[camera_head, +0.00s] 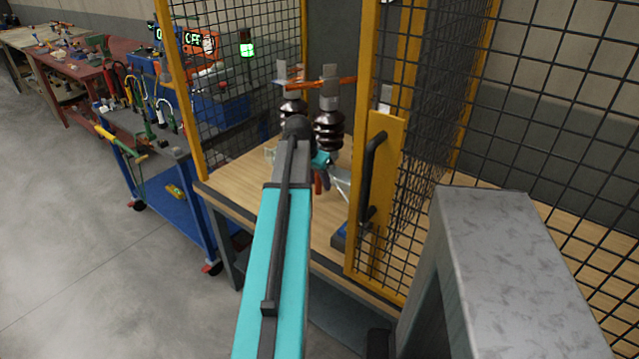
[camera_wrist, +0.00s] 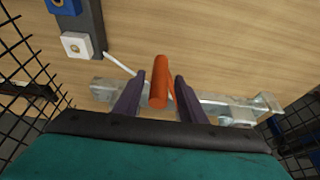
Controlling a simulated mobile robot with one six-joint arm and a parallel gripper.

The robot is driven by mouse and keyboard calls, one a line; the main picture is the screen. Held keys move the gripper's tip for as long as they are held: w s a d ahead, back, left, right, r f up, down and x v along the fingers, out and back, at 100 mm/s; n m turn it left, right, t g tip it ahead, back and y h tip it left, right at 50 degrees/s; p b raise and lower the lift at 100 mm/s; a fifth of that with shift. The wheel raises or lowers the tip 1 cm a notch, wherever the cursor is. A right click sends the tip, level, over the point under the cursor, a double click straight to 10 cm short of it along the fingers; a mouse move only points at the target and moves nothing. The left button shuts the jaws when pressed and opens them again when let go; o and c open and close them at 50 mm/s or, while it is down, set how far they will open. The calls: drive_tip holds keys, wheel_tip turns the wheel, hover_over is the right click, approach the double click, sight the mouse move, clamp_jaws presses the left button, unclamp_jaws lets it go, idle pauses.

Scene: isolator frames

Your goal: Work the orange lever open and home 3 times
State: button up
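The orange lever (camera_wrist: 159,82) stands up between the two purple fingers of my gripper (camera_wrist: 160,92) in the wrist view. The fingers are apart, one on each side, with a narrow gap showing beside the lever. Its lower end is hidden near the dark edge of my gripper, by a grey metal bar (camera_wrist: 225,104). In the head view my gripper (camera_head: 324,176) is small and partly hidden by my arm, below the dark ribbed insulators (camera_head: 328,129). A red-orange piece beside it (camera_head: 318,184) looks like the lever. An orange bar (camera_head: 320,84) spans the insulator tops.
A yellow-framed mesh door (camera_head: 388,150) with a black handle stands open close on the right. Mesh panels (camera_head: 240,95) flank the wooden bench (camera_head: 240,178). A blue cart (camera_head: 165,205) stands at left.

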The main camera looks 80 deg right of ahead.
drive_tip(key=shift+s+d+f, duration=0.15)
drive_tip(key=shift+d+f, duration=0.05)
drive_tip(key=shift+f, duration=0.45)
drive_tip(key=c, duration=0.9)
drive_tip(key=shift+a, duration=0.2)
clamp_jaws()
drive_tip(key=shift+s+d, duration=0.1)
